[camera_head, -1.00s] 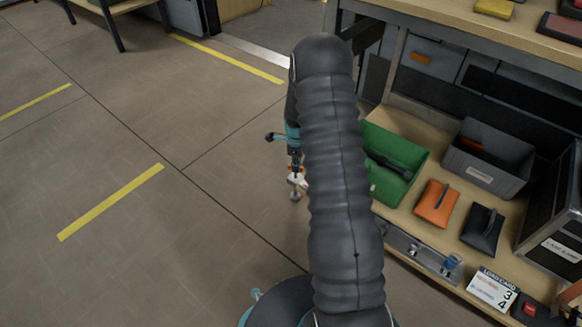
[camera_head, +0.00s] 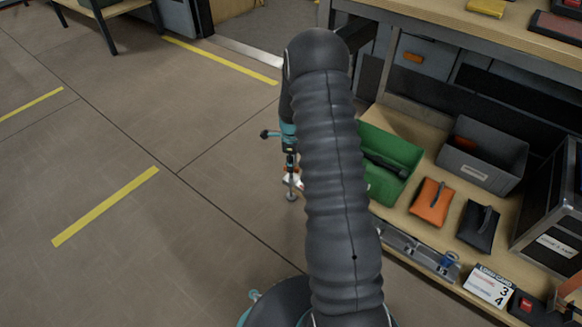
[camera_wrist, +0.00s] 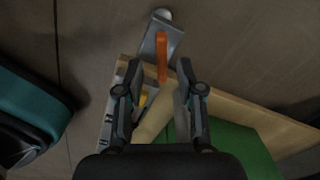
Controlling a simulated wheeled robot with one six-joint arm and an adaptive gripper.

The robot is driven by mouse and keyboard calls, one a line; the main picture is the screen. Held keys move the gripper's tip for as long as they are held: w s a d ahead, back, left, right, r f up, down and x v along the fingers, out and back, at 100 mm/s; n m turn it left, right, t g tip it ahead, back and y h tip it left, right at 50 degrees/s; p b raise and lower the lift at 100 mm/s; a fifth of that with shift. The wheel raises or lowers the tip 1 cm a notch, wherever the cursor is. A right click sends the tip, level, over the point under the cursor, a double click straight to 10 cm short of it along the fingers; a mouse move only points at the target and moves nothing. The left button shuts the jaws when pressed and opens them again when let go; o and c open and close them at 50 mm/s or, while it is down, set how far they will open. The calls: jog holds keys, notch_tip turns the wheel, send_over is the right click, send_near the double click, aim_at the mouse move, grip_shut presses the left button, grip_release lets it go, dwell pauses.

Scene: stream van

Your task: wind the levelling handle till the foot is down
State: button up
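An orange handle (camera_wrist: 162,58) shows in the wrist view, in front of a grey metal bracket (camera_wrist: 165,38) with a pale round end (camera_wrist: 162,14). My gripper (camera_wrist: 159,66) is open, its two fingers apart on either side of the handle's near end; whether they touch it cannot be told, but gaps show. In the head view, a small round foot (camera_head: 291,197) shows low by the shelf's corner, partly hidden by my arm. Its gap to the floor cannot be judged. The handle is mostly hidden there behind my gripper.
A wooden lower shelf (camera_head: 410,222) holds a green crate (camera_head: 408,150), a grey bin (camera_head: 500,140), an orange pouch (camera_head: 431,203) and a black pouch (camera_head: 478,226). The green crate also shows close below my gripper (camera_wrist: 245,150). Open floor (camera_head: 200,220) lies to the left.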

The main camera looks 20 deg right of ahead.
notch_tip(320, 180, up, 10)
dwell(0.4)
jog(key=shift+s, duration=0.1)
